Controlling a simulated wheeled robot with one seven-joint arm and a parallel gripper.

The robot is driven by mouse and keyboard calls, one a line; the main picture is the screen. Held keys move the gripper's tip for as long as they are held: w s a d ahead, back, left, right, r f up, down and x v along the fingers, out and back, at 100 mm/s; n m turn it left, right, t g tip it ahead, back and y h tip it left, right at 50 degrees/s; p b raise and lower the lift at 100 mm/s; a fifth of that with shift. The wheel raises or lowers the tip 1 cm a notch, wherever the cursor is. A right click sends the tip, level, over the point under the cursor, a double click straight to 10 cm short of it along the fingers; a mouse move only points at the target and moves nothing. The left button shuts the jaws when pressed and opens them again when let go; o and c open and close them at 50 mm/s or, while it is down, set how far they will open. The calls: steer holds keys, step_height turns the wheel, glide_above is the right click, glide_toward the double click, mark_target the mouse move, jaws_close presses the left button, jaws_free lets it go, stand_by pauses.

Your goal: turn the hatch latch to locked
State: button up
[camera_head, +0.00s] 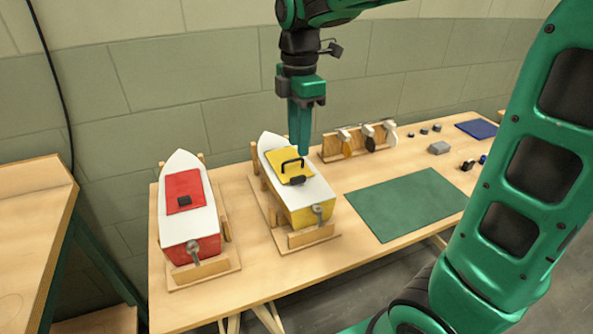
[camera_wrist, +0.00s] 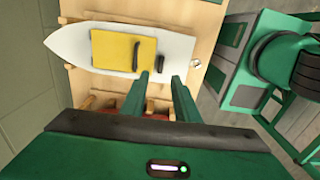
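A white boat with a yellow hull (camera_head: 303,214) sits in a wooden cradle. Its yellow hatch (camera_head: 277,158) lies flat on the deck, with a raised black handle (camera_head: 291,163) and a small black latch (camera_head: 298,180) at the hatch's near edge. The wrist view shows the yellow hatch (camera_wrist: 112,48), the handle (camera_wrist: 136,56) and the latch (camera_wrist: 160,62). My gripper (camera_head: 303,153) points down above this boat. In the wrist view my gripper (camera_wrist: 163,78) has its two fingers apart with nothing between them; the latch appears just beyond the fingertips.
A second boat with a red hatch (camera_head: 185,190) stands to the left in its cradle. A wooden rack (camera_head: 357,146) with several propellers is behind right. A green mat (camera_head: 405,203), a grey block (camera_head: 439,147) and a blue pad (camera_head: 477,129) lie on the table to the right.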

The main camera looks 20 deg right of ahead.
mark_target(299, 176)
step_height(299, 176, down, 9)
steer(key=shift+s+f, duration=0.1)
steer(key=shift+f, duration=0.1)
stand_by(0.3)
jaws_close()
